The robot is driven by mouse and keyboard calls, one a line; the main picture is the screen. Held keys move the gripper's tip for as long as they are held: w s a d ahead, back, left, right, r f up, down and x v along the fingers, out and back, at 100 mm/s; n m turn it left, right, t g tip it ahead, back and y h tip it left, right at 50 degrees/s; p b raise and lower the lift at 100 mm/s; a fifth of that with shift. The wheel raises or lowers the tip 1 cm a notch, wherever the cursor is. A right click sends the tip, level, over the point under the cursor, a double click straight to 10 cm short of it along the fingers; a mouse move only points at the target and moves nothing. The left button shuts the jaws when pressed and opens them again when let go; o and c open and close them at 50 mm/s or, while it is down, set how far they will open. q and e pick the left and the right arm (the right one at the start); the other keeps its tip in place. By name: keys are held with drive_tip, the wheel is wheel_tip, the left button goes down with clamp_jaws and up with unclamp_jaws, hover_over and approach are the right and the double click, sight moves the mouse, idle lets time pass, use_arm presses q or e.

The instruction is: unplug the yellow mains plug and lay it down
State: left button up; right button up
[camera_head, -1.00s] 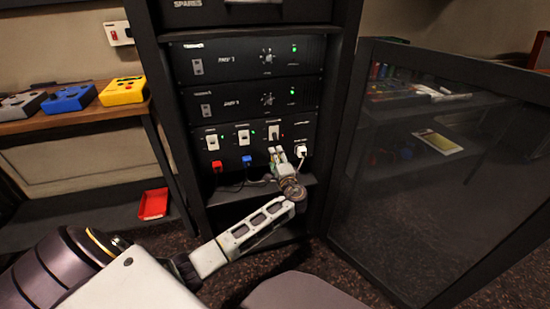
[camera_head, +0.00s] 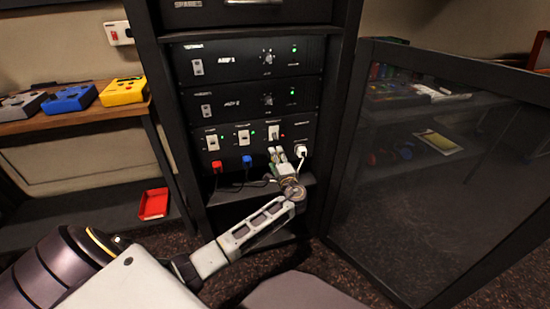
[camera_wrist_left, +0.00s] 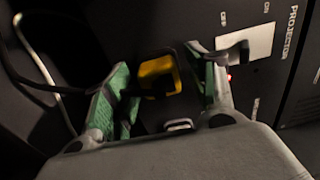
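The yellow mains plug (camera_wrist_left: 160,76) shows in the left wrist view against the dark panel, with a dark part across its front. My left gripper (camera_wrist_left: 158,88) is open, with one green-padded finger on each side of the plug. I see a gap on both sides and no clear grip. In the head view my left gripper (camera_head: 287,163) is at the lower panel of the rack, under the third switch, and hides the yellow plug. The white switch (camera_wrist_left: 248,42) beside the plug has a red light near it. My right gripper is not in view.
A red plug (camera_head: 216,167) and a blue plug (camera_head: 247,160) are to the left of the gripper, a white plug (camera_head: 300,151) close on its right. A dark see-through door (camera_head: 430,190) stands open at right. A red tray (camera_head: 153,204) lies on the lower left shelf.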

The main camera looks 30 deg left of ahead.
use_arm(q)
clamp_jaws()
drive_tip(key=p+v, duration=0.1)
drive_tip(key=v, duration=0.5)
drive_tip(key=shift+p, duration=0.4)
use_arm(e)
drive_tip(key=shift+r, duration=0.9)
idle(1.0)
use_arm(q)
drive_tip(key=shift+f, duration=0.1)
